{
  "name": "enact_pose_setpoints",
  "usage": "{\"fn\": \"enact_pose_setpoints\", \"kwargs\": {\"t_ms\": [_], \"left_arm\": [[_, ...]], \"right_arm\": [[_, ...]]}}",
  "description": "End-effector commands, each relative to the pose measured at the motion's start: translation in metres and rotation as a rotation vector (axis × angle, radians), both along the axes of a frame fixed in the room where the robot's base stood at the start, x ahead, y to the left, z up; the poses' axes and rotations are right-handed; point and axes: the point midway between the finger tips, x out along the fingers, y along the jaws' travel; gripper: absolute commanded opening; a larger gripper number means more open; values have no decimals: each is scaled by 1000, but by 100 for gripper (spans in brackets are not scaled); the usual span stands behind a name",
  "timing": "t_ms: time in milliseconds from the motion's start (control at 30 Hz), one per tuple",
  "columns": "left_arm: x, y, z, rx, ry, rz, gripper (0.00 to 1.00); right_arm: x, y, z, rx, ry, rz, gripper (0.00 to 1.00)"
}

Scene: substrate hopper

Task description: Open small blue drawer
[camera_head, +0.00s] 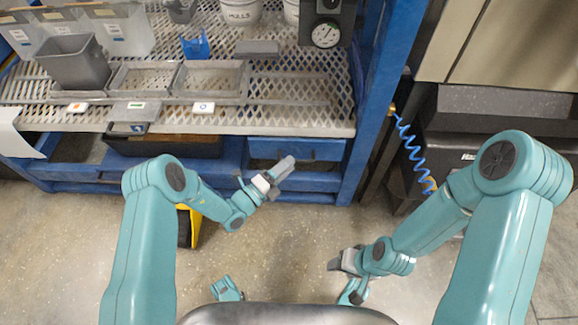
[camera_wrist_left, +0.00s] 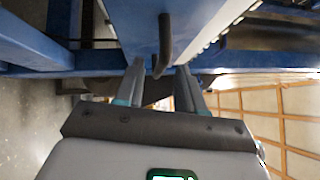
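The small blue drawer (camera_head: 318,150) is under the right end of the metal bench and looks shut. Its front (camera_wrist_left: 120,20) fills the upper middle of the left wrist view, with a dark bent handle (camera_wrist_left: 165,40) on it. My left gripper (camera_head: 284,168) is just in front of the drawer. In the left wrist view its two fingers (camera_wrist_left: 160,78) are apart, with the handle's lower end between or just beyond their tips. I see no clear contact. My right gripper (camera_head: 340,264) is low over the floor, away from the drawer; its finger gap is unclear.
The perforated metal bench (camera_head: 300,116) above holds grey trays and bins. A blue frame post (camera_head: 372,110) stands right of the drawer. A coiled blue hose (camera_head: 412,150) hangs beyond it. A yellow-and-black object (camera_head: 188,226) sits on the floor behind my left arm. Floor in front is open.

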Motion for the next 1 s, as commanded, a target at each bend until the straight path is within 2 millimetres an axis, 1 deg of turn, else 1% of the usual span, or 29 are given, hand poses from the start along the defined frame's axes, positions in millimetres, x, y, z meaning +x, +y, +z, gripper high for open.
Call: {"fn": "enact_pose_setpoints", "kwargs": {"t_ms": [33, 133, 433, 467, 500, 567, 600, 867, 1000], "left_arm": [[4, -4, -1, 0, -2, -2, 38], [9, -9, 1, -1, -1, -1, 38], [11, -10, 3, 0, 0, 0, 38], [11, -10, 3, 0, 0, 0, 35], [11, -10, 3, 0, 0, 0, 22], [11, -10, 3, 0, 0, 0, 2], [11, -10, 3, 0, 0, 0, 0], [10, -10, 3, -1, 1, 0, 0], [6, -9, 3, -1, 1, 0, 0]], "right_arm": [[2, 0, -4, -1, -6, 0, 55], [4, -1, -6, -2, -13, -2, 55], [5, -1, -5, -3, -16, -2, 55], [5, -1, -5, -3, -16, -2, 55], [5, -1, -5, -3, -16, -2, 55], [5, -1, -5, -3, -16, -2, 55], [5, -1, -5, -3, -16, -2, 55], [4, -1, -5, -2, -14, -1, 55], [3, 0, -2, -1, -9, 0, 55]]}}
